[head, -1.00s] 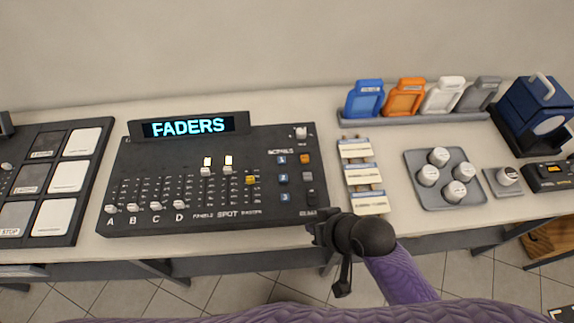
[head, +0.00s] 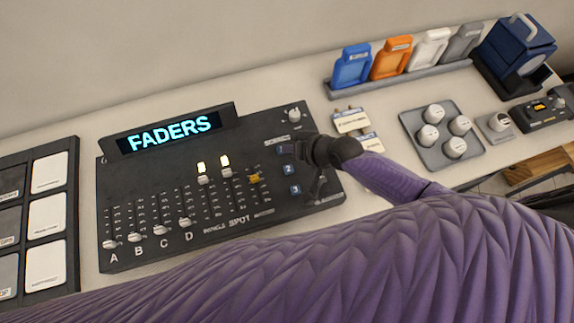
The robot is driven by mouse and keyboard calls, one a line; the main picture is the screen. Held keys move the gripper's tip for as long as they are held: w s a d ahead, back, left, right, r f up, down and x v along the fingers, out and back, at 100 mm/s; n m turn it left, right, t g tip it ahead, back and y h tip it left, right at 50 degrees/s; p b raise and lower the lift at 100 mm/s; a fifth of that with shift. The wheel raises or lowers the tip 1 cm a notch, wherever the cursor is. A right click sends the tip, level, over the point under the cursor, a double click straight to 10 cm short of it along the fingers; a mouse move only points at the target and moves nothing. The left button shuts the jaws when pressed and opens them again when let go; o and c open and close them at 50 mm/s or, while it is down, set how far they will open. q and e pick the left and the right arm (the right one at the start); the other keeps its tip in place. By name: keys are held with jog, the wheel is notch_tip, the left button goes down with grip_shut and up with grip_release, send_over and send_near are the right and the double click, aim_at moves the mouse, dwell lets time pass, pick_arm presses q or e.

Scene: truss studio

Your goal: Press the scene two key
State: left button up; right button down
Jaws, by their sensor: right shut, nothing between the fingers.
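The dark lighting desk (head: 140,255) fills the middle of the head view, and its screen (head: 168,134) reads FADERS. On its right side is a column of small blue scene keys. The scene two key (head: 288,169), marked 2, is visible and uncovered, with the 3 key (head: 295,189) below it and the 1 key (head: 284,150) above. My right gripper (head: 311,152) is shut and empty, over the desk's right edge just right of the keys. It hides the controls right of the key column. I cannot tell its height above the desk. My left gripper is not in view.
Labelled cards (head: 350,121) lie right of the desk, partly under my right arm. A pad panel (head: 71,225) stands at left.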

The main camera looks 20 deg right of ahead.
aim_at(290, 171)
jog(key=shift+f+b, duration=4.1)
jog(key=shift+f, duration=0.25)
jog(key=shift+f, duration=0.1)
jog(key=shift+f+b, duration=0.3)
jog(key=shift+b, duration=0.05)
jog(key=shift+f+b, duration=0.4)
jog(key=shift+r+p, duration=0.8)
jog(key=shift+r, duration=0.05)
notch_tip(290, 171, up, 5)
jog(key=p, duration=0.5)
jog(key=shift+r, duration=0.1)
